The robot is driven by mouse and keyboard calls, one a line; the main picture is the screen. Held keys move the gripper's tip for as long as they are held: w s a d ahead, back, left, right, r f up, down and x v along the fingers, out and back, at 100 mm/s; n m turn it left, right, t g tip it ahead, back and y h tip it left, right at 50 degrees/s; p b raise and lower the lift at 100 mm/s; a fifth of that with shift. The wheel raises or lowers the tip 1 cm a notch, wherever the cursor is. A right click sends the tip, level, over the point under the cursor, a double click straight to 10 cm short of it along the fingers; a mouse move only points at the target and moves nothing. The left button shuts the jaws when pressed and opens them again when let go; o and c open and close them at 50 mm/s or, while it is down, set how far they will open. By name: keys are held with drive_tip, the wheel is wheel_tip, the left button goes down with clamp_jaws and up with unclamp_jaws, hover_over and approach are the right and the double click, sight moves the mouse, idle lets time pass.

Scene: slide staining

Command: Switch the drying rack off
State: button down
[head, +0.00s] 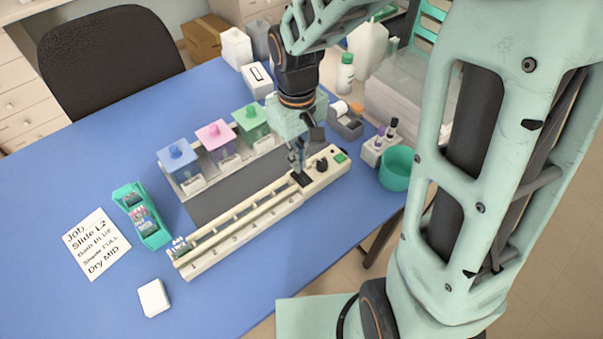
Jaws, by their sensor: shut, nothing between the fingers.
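The drying rack (232,233) is a long cream rail unit lying diagonally on the blue table. Numbered slots run along its front side, and a slide holder sits at its near left end. At its far right end is a control panel with a dark switch (304,180), a black knob (321,164) and a green button or light (340,158). My gripper (300,172) points down at this end, shut and empty, with its tips at or just above the dark switch. I cannot tell if they touch it. The switch's position is too small to read.
Blue (178,158), pink (215,135) and green (251,120) lidded jars stand behind the rack. A teal cup (397,168) and small bottle holder stand to its right. A green slide box (142,215), a written note (96,243) and a white block (153,298) lie left.

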drive_tip(key=shift+f+b, duration=0.8)
drive_tip(key=shift+f, duration=0.25)
drive_tip(key=shift+r, duration=0.15)
idle(0.3)
wheel_tip(320, 180, up, 7)
drive_tip(key=p, duration=0.6)
idle(0.5)
